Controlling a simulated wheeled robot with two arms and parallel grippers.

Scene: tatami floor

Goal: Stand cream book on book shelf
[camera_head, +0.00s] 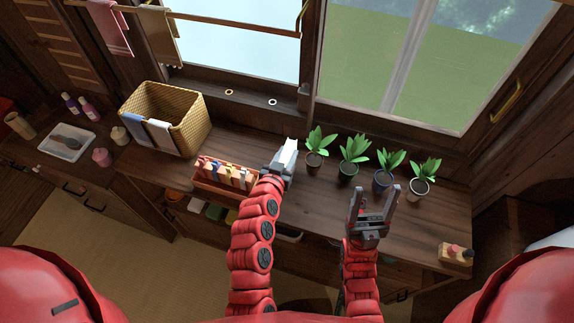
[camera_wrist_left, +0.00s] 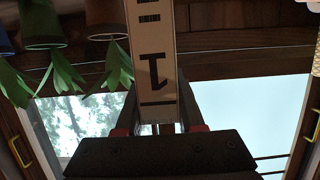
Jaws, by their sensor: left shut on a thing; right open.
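The cream book (camera_head: 288,153) is held upright or nearly so in my left gripper (camera_head: 279,166), above the wooden counter. In the left wrist view the book's pale spine with dark markings (camera_wrist_left: 154,62) stands between the fingers. The book shelf (camera_head: 226,189) is a small reddish wooden rack holding several books (camera_head: 226,170), just left of my left gripper. The book is apart from the rack. My right gripper (camera_head: 375,194) is open and empty, fingers pointing toward the potted plants, over the counter's front part.
Several potted plants (camera_head: 349,169) stand along the window to the right of the book. A wicker basket (camera_head: 185,125) with cloths stands at the left. A small wooden block with pegs (camera_head: 455,254) is at the right end. Counter (camera_head: 325,205) between the grippers is clear.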

